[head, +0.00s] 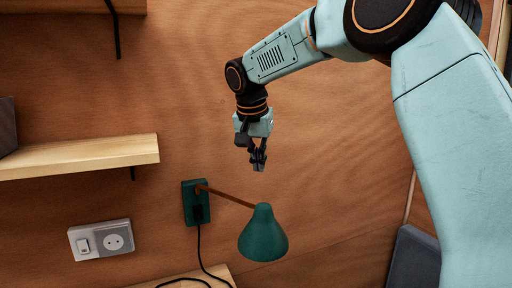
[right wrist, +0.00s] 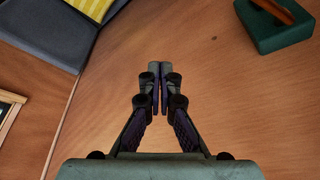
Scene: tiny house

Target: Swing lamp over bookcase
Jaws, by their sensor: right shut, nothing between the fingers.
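A green wall lamp has a cone-shaped shade (head: 263,235) on a thin brown arm (head: 228,197) that runs right from a green wall plate (head: 196,203). My right gripper (head: 258,162) is shut and empty, above the shade and apart from it. In the right wrist view the shut fingers (right wrist: 160,75) show in the middle, and a green lamp part with a brown bar (right wrist: 275,22) shows at the upper right. A wooden shelf (head: 80,157) is at the left; I cannot tell whether it belongs to the bookcase. My left gripper is not in view.
A white and grey switch and socket (head: 101,240) is on the wall at the lower left. A black cord (head: 200,255) hangs from the lamp plate. A wooden edge (head: 222,275) shows below. A dark grey cushion-like thing (head: 414,262) is at the lower right.

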